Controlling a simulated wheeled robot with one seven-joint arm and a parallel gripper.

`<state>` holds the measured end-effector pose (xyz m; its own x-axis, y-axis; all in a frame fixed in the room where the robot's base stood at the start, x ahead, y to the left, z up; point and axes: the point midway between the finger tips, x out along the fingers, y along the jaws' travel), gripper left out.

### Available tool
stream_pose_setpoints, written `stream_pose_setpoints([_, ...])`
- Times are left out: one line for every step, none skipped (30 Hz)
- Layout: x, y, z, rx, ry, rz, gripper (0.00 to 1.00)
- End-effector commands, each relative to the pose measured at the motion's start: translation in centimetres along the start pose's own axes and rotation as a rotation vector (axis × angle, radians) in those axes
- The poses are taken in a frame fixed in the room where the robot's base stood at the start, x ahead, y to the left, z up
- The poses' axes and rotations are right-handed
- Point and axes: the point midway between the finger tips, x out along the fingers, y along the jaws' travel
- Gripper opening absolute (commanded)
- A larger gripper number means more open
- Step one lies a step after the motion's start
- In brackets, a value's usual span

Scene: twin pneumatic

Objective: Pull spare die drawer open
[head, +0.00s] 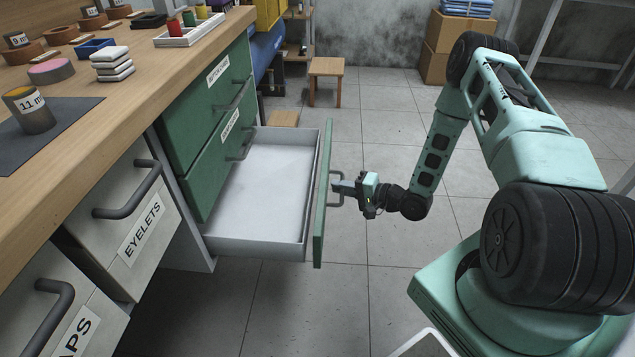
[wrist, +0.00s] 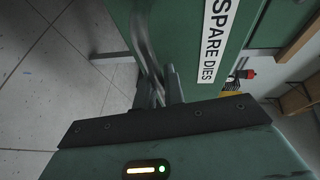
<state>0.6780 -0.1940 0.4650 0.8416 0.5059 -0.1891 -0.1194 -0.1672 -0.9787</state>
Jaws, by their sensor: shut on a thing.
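The spare die drawer (head: 265,170) is the bottom green drawer. In the head view it stands well out from the cabinet, and its grey inside looks empty. Its green front (head: 322,200) faces my arm. In the wrist view the front carries the label "SPARE DIES" (wrist: 212,40). My gripper (head: 341,187) is shut on the drawer's handle (head: 334,175), which also shows in the wrist view (wrist: 146,45). The fingers partly hide the handle.
Two shut green drawers (head: 208,90) sit above the open one. Grey drawers, one labelled "EYELETS" (head: 140,230), stand at the left under the wooden worktop (head: 130,120). A stool (head: 326,70) and boxes stand behind. The tiled floor (head: 300,300) around my gripper is clear.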

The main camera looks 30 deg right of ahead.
Motion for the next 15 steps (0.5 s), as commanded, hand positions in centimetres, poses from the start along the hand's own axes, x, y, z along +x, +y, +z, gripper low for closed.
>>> stream_pose_setpoints([-0.7, 0.1, -0.3, 0.001, 0.001, 0.0, 0.0])
stream_pose_setpoints([-0.9, 0.1, -0.4, 0.001, 0.001, 0.0, 0.0])
stream_pose_setpoints([-1.3, 0.2, -0.6, 0.001, 0.001, 0.001, 0.0])
stream_pose_setpoints([-1.5, 0.3, -0.6, 0.001, 0.001, 0.001, 0.0])
stream_pose_setpoints([-1.6, 0.4, -0.7, 0.001, 0.0, 0.001, 0.0])
stream_pose_setpoints([-1.8, 0.4, -0.8, 0.001, 0.0, 0.001, 0.0])
stream_pose_setpoints([-1.9, 0.5, -0.8, 0.0, 0.0, 0.001, 0.0])
stream_pose_setpoints([-2.0, 0.5, -0.8, 0.0, 0.0, 0.001, 0.0])
stream_pose_setpoints([-2.0, 0.5, -0.9, 0.0, -0.001, 0.001, 0.0])
stream_pose_setpoints([-2.1, 0.5, -0.9, 0.0, -0.001, 0.001, 0.0])
stream_pose_setpoints([-2.1, 0.5, -0.9, 0.0, -0.001, 0.001, 0.0])
stream_pose_setpoints([-2.1, 0.5, -0.9, 0.0, -0.001, 0.001, 0.0])
stream_pose_setpoints([-2.1, 0.5, -0.9, 0.0, -0.001, 0.001, 0.0])
stream_pose_setpoints([-2.1, 0.5, -0.9, 0.0, -0.001, 0.001, 0.0])
stream_pose_setpoints([-2.0, 0.5, -0.9, 0.0, -0.001, 0.001, 0.0])
